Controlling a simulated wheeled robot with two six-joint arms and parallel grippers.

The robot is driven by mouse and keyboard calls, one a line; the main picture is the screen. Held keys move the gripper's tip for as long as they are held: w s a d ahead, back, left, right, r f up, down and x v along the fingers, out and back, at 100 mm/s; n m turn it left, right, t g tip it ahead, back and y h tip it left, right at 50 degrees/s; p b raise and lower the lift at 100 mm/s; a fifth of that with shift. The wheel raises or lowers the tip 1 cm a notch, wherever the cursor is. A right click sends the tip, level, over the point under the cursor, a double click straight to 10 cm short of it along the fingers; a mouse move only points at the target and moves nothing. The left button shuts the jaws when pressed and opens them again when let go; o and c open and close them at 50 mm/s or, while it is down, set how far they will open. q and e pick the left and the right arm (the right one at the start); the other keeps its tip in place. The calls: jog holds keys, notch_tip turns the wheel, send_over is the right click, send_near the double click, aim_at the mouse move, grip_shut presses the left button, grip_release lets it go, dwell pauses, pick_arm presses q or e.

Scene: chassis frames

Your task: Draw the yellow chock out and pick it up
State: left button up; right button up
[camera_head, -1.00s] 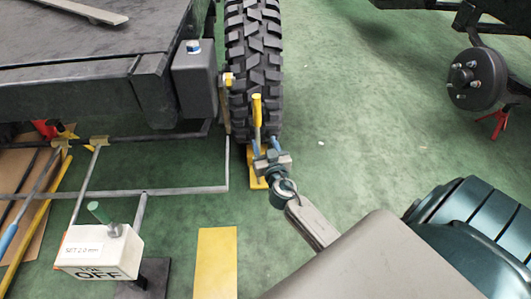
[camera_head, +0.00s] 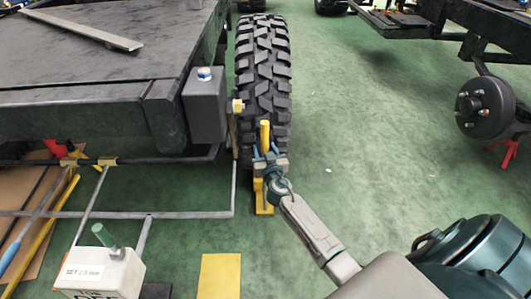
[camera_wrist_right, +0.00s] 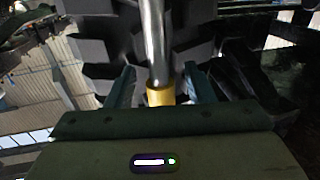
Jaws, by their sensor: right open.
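The yellow chock (camera_head: 264,209) sits on the floor at the foot of the large black tyre (camera_head: 263,65). Its upright handle with a yellow top (camera_head: 265,134) rises in front of the tread. My right gripper (camera_head: 267,152) is open, with its two blue fingers on either side of the handle. In the right wrist view, the metal post (camera_wrist_right: 153,40) and a yellow collar stand between the spread fingers (camera_wrist_right: 160,86), with gaps on both sides. My right gripper hides part of the chock. My left gripper is not in view.
A grey frame (camera_head: 90,85) with a grey box (camera_head: 205,103) stands left of the tyre. A thin rail (camera_head: 130,215) runs low at left. A white labelled box (camera_head: 100,272) and yellow floor plate (camera_head: 220,275) are nearer.

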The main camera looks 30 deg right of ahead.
grip_shut()
jog(key=a+b+v, duration=0.2)
jog(key=v, duration=0.8)
jog(key=w+a+b+v, duration=0.1)
jog(key=a+v, duration=0.1)
jog(key=v, duration=0.9)
jog(key=shift+a+b, duration=0.15)
jog(key=shift+b, duration=0.25)
dwell(1.5)
jog(key=shift+s, duration=0.1)
jog(key=shift+o, duration=0.2)
grip_release()
jog(key=shift+r, duration=0.1)
